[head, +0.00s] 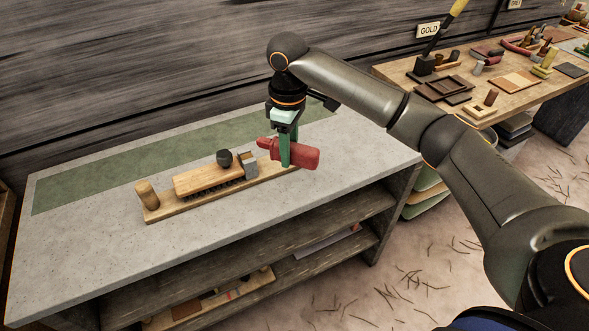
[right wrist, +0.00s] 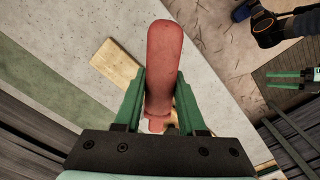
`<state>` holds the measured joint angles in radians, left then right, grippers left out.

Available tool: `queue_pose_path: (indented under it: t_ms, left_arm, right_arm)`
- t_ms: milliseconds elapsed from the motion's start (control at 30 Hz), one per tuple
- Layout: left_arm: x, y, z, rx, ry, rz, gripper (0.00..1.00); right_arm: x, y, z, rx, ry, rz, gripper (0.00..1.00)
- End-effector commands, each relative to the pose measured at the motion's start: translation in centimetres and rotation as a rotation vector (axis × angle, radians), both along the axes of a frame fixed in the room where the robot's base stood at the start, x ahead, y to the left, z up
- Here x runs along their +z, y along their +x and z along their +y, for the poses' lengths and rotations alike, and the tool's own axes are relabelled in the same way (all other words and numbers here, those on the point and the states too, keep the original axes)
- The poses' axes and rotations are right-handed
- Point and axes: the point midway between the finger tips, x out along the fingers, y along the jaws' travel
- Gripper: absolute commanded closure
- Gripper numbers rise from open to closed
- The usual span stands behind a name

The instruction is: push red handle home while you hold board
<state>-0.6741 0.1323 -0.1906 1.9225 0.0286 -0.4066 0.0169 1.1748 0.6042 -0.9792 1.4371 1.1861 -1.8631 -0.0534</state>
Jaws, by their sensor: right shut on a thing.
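The board (head: 178,213) is a long, light wooden base lying on the grey counter. It carries a wooden block (head: 208,180) with a dark bristle-like underside, a black knob (head: 224,158), a grey metal piece (head: 249,165) and an upright wooden peg (head: 148,195). The red handle (head: 306,157) is over the board's right end. My right gripper (head: 285,160) is shut around it. In the right wrist view the red handle (right wrist: 163,70) sits between both green fingers (right wrist: 158,115), its rounded end pointing up the picture. Whether it touches the board is hidden.
The counter (head: 100,240) is clear in front of the board, with a green strip (head: 90,185) behind. Shelves (head: 250,265) lie below.

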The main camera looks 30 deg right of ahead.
Motion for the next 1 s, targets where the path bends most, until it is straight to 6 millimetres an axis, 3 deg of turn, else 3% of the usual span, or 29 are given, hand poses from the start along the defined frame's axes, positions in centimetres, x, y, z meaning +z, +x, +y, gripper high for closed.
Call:
queue_pose_path:
  t_ms: [200, 500, 700, 1000]
  left_arm:
    - [0.0, 0.0, 0.0, 0.0, 0.0, 0.0, 0.5]
    - [0.0, 0.0, 0.0, 0.0, 0.0, 0.0, 0.5]
    - [0.0, 0.0, 0.0, 0.0, 0.0, 0.0, 0.5]
    - [0.0, 0.0, 0.0, 0.0, 0.0, 0.0, 0.5]
  right_arm:
    - [0.0, 3.6, -1.8, 0.268, 0.002, 0.0, 1.0]
    - [-0.3, 6.9, -4.4, 0.635, 0.002, 0.0, 1.0]
    - [-0.5, 7.8, -5.5, 0.79, 0.001, 0.0, 1.0]
    - [-0.6, 8.1, -5.9, 0.841, 0.0, -0.001, 1.0]
